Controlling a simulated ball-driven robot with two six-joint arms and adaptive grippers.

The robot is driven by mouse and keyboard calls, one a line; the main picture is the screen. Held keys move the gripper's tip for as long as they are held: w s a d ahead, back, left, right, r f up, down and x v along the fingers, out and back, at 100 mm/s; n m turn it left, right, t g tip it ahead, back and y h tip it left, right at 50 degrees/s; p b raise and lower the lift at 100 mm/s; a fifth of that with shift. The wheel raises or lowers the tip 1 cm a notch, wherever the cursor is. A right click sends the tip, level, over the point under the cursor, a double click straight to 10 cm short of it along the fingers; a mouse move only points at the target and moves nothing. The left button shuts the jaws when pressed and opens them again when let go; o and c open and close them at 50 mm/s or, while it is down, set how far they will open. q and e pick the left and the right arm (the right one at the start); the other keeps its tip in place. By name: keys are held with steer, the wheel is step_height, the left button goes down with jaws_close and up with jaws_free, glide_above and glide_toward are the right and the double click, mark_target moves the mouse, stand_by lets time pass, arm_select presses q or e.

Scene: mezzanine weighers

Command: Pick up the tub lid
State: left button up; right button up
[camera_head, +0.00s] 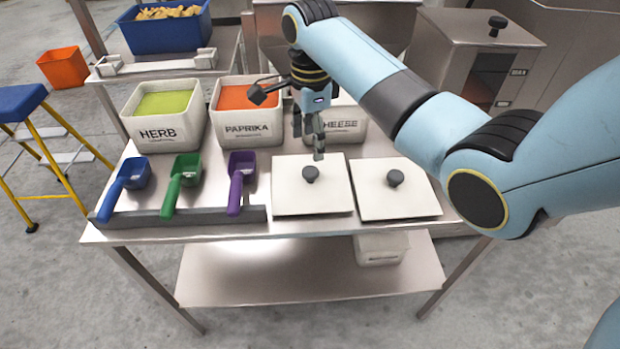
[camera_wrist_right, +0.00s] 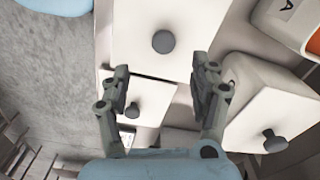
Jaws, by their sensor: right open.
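Two flat white square lids lie side by side on the steel table: the left lid (camera_head: 290,195) and the right lid (camera_head: 420,203), each with a dark round knob. My right gripper (camera_head: 317,150) is above the back edge of the left lid, with its fingers pointing down and nothing between them. In the right wrist view my right gripper (camera_wrist_right: 163,92) has its fingers spread. The left lid (camera_wrist_right: 185,20) shows beyond the fingertips, and the right lid (camera_wrist_right: 150,92) shows partly between them. Another knobbed lid (camera_wrist_right: 265,110) covers the cheese tub. My left gripper is out of view.
The herb tub (camera_head: 165,135), paprika tub (camera_head: 250,133) and cheese tub (camera_head: 345,128), partly hidden by my gripper, line the table's back. Blue, green and purple scoops rest in a grey rack (camera_head: 190,216) at the left. A pale box (camera_head: 380,250) stands on the lower shelf.

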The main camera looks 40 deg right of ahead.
mark_target(308, 171)
steer(key=shift+w+f+m, duration=0.1)
steer(key=shift+f+m, duration=0.05)
steer(key=shift+m, duration=0.15)
steer(key=f, duration=0.6)
steer(key=f+b, duration=0.1)
steer(key=f, duration=0.3)
steer(key=shift+w, duration=0.25)
jaws_close()
